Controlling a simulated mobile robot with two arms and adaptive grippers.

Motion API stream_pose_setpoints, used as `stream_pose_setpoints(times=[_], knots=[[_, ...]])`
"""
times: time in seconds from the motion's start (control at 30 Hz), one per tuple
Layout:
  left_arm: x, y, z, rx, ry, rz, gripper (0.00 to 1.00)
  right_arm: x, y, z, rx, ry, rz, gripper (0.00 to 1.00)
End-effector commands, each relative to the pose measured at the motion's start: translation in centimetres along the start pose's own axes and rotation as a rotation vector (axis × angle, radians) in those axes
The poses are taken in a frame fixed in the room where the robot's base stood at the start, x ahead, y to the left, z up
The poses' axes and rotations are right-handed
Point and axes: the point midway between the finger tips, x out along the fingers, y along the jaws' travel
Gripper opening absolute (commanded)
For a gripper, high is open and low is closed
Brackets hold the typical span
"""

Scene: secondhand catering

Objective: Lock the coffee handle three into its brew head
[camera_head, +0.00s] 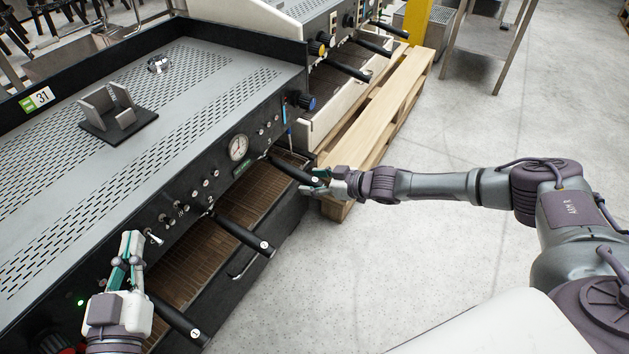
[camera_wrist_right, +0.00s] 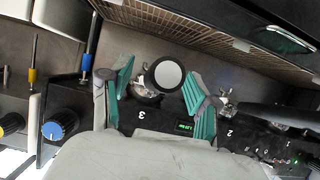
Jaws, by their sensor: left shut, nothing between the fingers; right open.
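Coffee handle three (camera_head: 292,170) is a black handle sticking out from the front of the espresso machine at its far end. Its pale round end faces the camera in the right wrist view (camera_wrist_right: 168,75). My right gripper (camera_head: 316,182) is open at the handle's outer end. Its green fingers stand on either side of the handle in the wrist view, apart from it on at least one side. The brew head (camera_wrist_right: 147,97) is mostly hidden behind the handle, beside the number 3. Whether the handle is locked I cannot tell. My left gripper (camera_head: 128,246) is shut and empty near the machine's front panel.
Handle two (camera_head: 240,234) and handle one (camera_head: 178,321) stick out along the same front, above the slatted drip tray (camera_head: 190,265). A second machine on a wooden pallet (camera_head: 385,105) stands beyond. The grey floor (camera_head: 400,255) to the right is clear.

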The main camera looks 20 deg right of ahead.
Motion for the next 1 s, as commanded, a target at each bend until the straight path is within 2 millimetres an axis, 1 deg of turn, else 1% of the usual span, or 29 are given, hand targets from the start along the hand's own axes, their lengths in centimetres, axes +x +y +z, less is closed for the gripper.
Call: stream_pose_setpoints(times=[0.13,0.23,0.5,0.6,0.7,0.83,1.0], knots=[[0.0,0.0,-0.1,0.000,0.002,0.000,0.00,-0.5,0.0,0.1,0.001,-0.002,0.000,0.61],[0.0,0.0,-0.1,0.000,0.002,0.000,0.00,-1.9,0.1,0.1,0.001,-0.001,0.001,0.61],[0.0,0.0,-0.1,0.001,0.001,0.000,0.00,-7.6,0.1,0.1,0.001,0.000,0.001,0.61],[0.0,0.0,0.0,0.001,0.001,0.000,0.00,-9.5,0.1,0.1,0.001,0.000,0.002,0.61],[0.0,0.0,0.0,0.001,0.001,0.000,0.00,-10.8,0.1,0.0,0.000,0.001,0.002,0.61],[0.0,0.0,0.0,0.001,0.001,0.000,0.00,-11.8,0.1,0.0,0.000,0.002,0.000,0.61],[0.0,0.0,0.0,0.001,0.001,0.000,0.00,-12.0,0.0,-0.1,0.001,0.003,-0.001,0.61]])
